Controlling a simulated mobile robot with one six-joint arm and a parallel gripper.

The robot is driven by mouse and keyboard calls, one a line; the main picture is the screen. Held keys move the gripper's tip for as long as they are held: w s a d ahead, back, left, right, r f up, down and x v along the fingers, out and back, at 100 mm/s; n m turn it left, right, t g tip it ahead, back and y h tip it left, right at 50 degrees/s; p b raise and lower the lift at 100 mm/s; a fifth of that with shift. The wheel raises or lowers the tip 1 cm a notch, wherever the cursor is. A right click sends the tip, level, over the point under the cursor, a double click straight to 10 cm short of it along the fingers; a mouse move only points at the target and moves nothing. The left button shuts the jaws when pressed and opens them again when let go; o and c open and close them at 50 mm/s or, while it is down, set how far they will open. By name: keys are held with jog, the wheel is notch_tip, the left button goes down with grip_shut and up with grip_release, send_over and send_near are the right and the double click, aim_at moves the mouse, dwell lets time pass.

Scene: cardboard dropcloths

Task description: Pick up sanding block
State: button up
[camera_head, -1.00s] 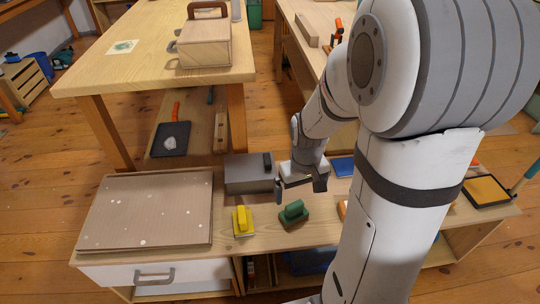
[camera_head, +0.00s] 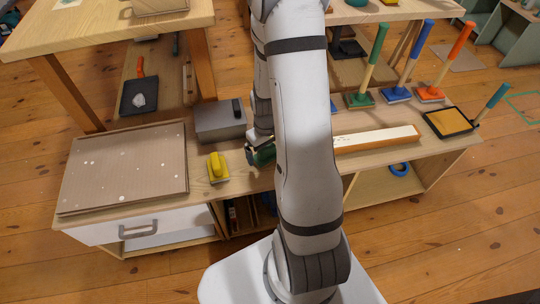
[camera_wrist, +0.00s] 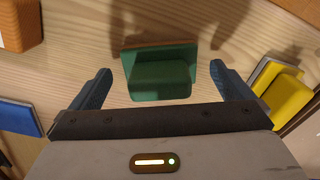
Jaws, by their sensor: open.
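A green sanding block (camera_wrist: 160,72) with a raised green grip lies on the wooden bench top. In the wrist view it sits between the two fingers of my gripper (camera_wrist: 160,68), with a gap on each side. In the head view the green block (camera_head: 264,154) is partly hidden behind my arm, and my gripper (camera_head: 250,150) is low beside it. My gripper is open and holds nothing. A similar yellow block (camera_head: 217,168) stands to the left of the green one; it also shows at the right in the wrist view (camera_wrist: 288,100).
A grey box (camera_head: 220,122) stands behind the yellow block. A cardboard sheet (camera_head: 125,168) covers the bench's left end. In the wrist view, an orange block (camera_wrist: 20,24) and a blue item (camera_wrist: 18,117) lie at left.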

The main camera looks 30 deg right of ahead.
notch_tip(320, 180, down, 2)
jog(key=shift+f, duration=0.25)
jog(key=shift+r, duration=0.1)
jog(key=shift+c, duration=0.3)
jog(key=c, duration=1.1)
jog(key=shift+o, duration=0.2)
notch_tip(320, 180, up, 10)
jog(key=p, duration=0.3)
